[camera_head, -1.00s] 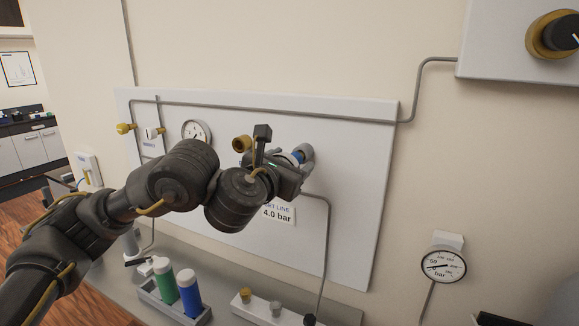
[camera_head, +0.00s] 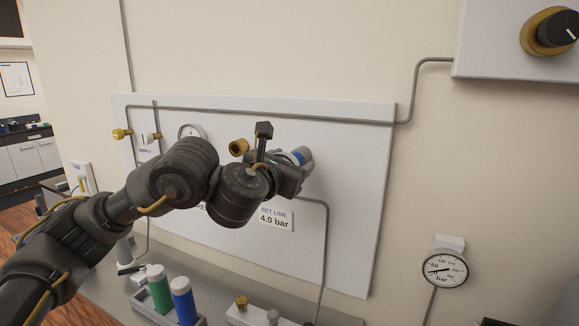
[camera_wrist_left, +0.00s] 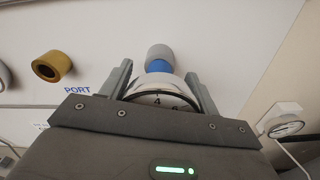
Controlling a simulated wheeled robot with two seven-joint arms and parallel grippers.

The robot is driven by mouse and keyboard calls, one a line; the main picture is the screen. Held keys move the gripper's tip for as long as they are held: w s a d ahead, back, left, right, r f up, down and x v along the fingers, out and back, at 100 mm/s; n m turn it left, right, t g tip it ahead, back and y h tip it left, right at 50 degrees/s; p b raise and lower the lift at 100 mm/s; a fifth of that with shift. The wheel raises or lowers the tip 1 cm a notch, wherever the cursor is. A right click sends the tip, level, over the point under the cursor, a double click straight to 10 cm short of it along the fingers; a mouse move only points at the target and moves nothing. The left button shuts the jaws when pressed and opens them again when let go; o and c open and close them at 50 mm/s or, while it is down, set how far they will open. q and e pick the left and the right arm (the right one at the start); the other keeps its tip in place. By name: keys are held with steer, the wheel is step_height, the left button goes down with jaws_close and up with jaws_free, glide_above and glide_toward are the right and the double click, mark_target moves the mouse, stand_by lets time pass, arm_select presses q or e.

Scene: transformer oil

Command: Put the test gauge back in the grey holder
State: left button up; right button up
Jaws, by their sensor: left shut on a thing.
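The test gauge (camera_wrist_left: 160,99) is between the fingers of my left gripper (camera_wrist_left: 158,75). Its white round body and part of its dial, with a 4, show in the left wrist view. Beyond it are a blue band (camera_wrist_left: 158,66) and a grey cylindrical piece (camera_wrist_left: 159,51) in front of the white panel. I cannot tell whether this grey piece is the grey holder, or whether it touches the gauge. In the head view my left gripper (camera_head: 294,169) is shut at the panel, with the blue band (camera_head: 297,157) showing past it. My right gripper is not in view.
A brass port (camera_head: 239,147) is on the panel (camera_head: 345,200), left of my gripper. A bench below holds a grey rack (camera_head: 140,304) with a green bottle (camera_head: 159,288) and a blue bottle (camera_head: 184,301). A wall gauge (camera_head: 445,269) hangs at the right.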

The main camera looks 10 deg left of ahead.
arm_select(q)
steer(key=shift+w+b, duration=0.15)
steer(key=shift+b, duration=0.15)
steer(key=o, duration=1.5)
steer(key=shift+d, duration=0.1)
